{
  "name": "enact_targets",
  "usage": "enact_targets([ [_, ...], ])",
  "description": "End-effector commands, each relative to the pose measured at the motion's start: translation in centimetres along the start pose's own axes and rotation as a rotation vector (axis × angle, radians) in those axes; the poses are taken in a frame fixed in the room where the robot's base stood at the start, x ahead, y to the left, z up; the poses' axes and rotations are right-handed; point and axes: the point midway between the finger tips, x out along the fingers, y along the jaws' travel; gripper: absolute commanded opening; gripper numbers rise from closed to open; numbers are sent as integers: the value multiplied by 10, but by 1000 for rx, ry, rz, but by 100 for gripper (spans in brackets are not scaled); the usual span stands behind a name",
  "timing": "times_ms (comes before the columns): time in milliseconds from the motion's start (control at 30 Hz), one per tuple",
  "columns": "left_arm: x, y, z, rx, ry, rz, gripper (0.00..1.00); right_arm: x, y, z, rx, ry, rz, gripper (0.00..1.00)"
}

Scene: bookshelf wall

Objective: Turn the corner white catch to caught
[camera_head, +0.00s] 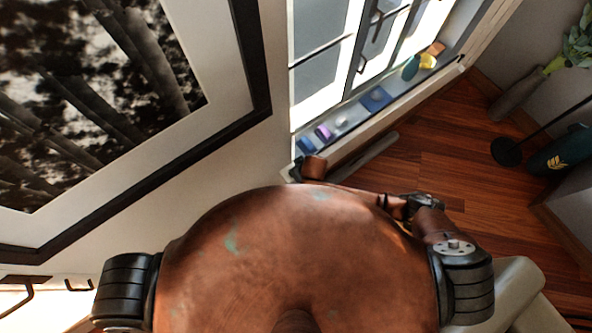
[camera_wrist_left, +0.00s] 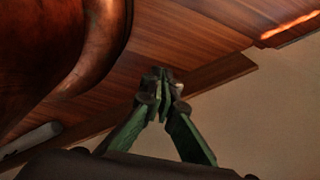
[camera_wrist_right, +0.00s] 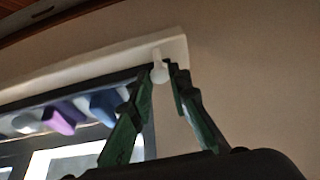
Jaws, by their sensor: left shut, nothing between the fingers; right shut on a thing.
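The white catch (camera_wrist_right: 157,73) shows in the right wrist view at the end corner of a pale ledge (camera_wrist_right: 100,68), beside a dark frame edge. My right gripper (camera_wrist_right: 162,70) has its green fingers closed on the catch, one on each side. Its fingertips are hard to make out in the head view, where my own body covers much of the picture. My left gripper (camera_wrist_left: 163,78) is shut and empty in the left wrist view, over a wooden floor. Whether the catch is turned to caught cannot be told.
The window sill in the head view carries a blue block (camera_head: 376,98), a purple block (camera_head: 323,132) and a yellow piece (camera_head: 428,61). A large framed picture (camera_head: 262,85) hangs at left. A lamp base (camera_head: 507,152) stands on the wooden floor at right.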

Motion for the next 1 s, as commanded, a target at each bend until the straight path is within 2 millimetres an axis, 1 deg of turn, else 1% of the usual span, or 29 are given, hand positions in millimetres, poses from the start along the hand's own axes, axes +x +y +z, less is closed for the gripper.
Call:
enact_targets([
  [200, -6, 0, -13, 2, 17, 0, 0, -1, -1, 0, 34, -1, 13, 0],
  [367, -16, 0, -15, 2, 19, 0, 0, -2, -3, 0, 108, -2, 41, 0],
  [700, -40, -1, -15, 1, 19, 0, 0, -1, -6, 0, 365, -5, 148, 0],
  [1000, -47, -1, -15, 1, 17, 0, 0, 1, -8, 0, 577, -5, 237, 0],
])
